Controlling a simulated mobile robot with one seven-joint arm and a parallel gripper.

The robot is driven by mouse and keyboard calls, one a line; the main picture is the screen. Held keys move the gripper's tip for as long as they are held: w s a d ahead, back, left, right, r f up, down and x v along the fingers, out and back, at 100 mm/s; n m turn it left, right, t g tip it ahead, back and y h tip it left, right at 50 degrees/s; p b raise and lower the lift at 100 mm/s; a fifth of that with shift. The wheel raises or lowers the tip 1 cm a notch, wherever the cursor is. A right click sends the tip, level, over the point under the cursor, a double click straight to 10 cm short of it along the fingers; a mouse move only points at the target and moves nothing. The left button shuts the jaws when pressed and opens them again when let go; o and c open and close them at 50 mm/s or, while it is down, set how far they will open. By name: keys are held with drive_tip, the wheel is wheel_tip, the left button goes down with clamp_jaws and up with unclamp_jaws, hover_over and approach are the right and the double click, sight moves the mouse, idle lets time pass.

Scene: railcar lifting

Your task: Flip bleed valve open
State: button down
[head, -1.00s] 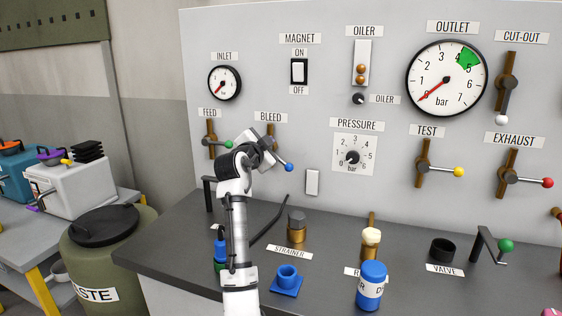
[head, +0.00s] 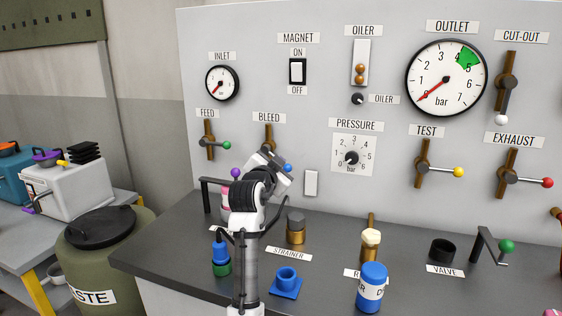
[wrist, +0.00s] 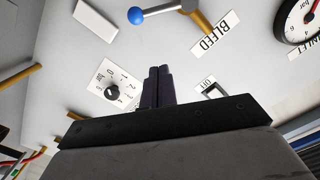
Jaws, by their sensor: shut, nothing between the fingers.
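The bleed valve shows a brown upright pipe (head: 269,135) under the BLEED label. Its lever ends in a blue ball (head: 287,168), out to the right of the pipe; my gripper hides most of the lever in the head view. In the wrist view the blue ball (wrist: 135,15) and grey lever (wrist: 165,10) lie roughly across the pipe (wrist: 203,22). My gripper (head: 281,161) is at the ball's left in the head view. In the wrist view its fingers (wrist: 158,72) are shut and empty, with a gap in the picture between their tips and the lever.
The feed valve (head: 208,140) with a green ball is to the left, the pressure dial (head: 352,157) to the right, and the magnet switch (head: 297,71) above.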

drive_tip(key=w+f+p, duration=0.3)
drive_tip(key=w+p, duration=0.1)
drive_tip(key=w, duration=0.6)
drive_tip(key=shift+d+f+p, duration=0.25)
drive_tip(key=shift+d+p, duration=0.1)
drive_tip(key=shift+p, duration=0.05)
